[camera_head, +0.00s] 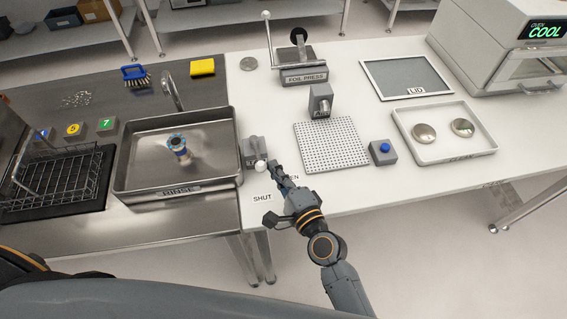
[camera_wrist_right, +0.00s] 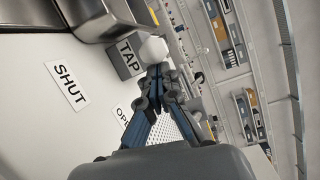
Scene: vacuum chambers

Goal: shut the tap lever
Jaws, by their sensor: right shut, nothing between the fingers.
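The tap (camera_head: 253,150) is a small grey block at the right edge of the rinse basin, and its lever ends in a white ball knob (camera_head: 260,166) at the block's front. In the right wrist view the knob (camera_wrist_right: 153,50) sits beside the block marked TAP (camera_wrist_right: 125,58). The SHUT label (camera_head: 262,198) lies in front of the tap; the OPEN label (camera_head: 294,177) is to the right, partly hidden by my gripper. My right gripper (camera_head: 276,170) is shut and empty, its tips just right of the knob. I cannot tell whether they touch it. My left gripper is not in view.
The rinse basin (camera_head: 126,185) holds a small metal part with a blue ring (camera_head: 178,146). A perforated plate (camera_head: 331,145) and a blue-button box (camera_head: 382,152) stand right of my gripper. The white table around the SHUT label is clear.

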